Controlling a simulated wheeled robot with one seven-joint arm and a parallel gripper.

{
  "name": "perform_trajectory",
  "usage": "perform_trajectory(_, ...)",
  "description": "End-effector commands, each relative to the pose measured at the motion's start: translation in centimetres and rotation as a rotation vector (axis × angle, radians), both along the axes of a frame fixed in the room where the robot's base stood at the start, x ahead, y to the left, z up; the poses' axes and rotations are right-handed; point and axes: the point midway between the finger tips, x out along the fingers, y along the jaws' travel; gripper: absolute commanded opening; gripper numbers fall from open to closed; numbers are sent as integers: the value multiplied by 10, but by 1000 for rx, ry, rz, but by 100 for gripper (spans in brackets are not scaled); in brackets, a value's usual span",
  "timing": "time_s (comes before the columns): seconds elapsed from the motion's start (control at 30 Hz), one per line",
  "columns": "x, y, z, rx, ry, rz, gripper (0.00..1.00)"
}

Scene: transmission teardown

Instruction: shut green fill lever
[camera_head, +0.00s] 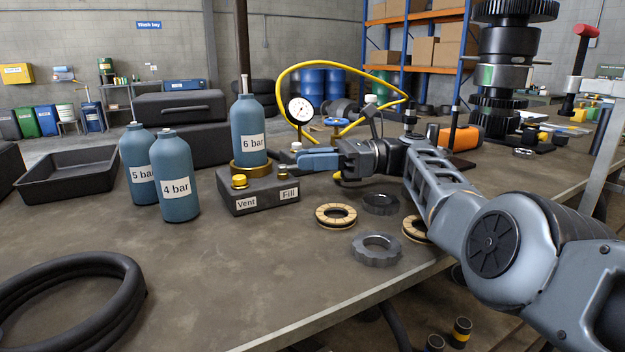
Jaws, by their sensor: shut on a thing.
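My gripper (302,160) reaches in from the right, its blue fingers just above and behind the Fill end of the dark block (262,205). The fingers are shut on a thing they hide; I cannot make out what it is. No green lever shows. The block has labels "Vent" (246,204) and "Fill" (289,194), a yellow knob (239,181) at the Vent side and a small dark fitting (282,173) at the Fill side. A blue bottle marked 6 bar (251,130) stands upright in a brass ring (250,169) on the block.
Bottles marked 5 bar (138,165) and 4 bar (174,185) stand left of the block. A pressure gauge (300,110), yellow hose (281,84) and blue handwheel (336,122) are behind the gripper. Rings (336,215) lie on the table in front. The front middle is clear.

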Motion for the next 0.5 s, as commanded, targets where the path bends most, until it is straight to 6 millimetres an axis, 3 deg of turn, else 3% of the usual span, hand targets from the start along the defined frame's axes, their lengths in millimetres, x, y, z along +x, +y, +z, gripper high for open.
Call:
perform_trajectory(0.03,1,2,-10,-2,3,7,0)
perform_trajectory(0.5,-2,2,-5,-7,3,72,0)
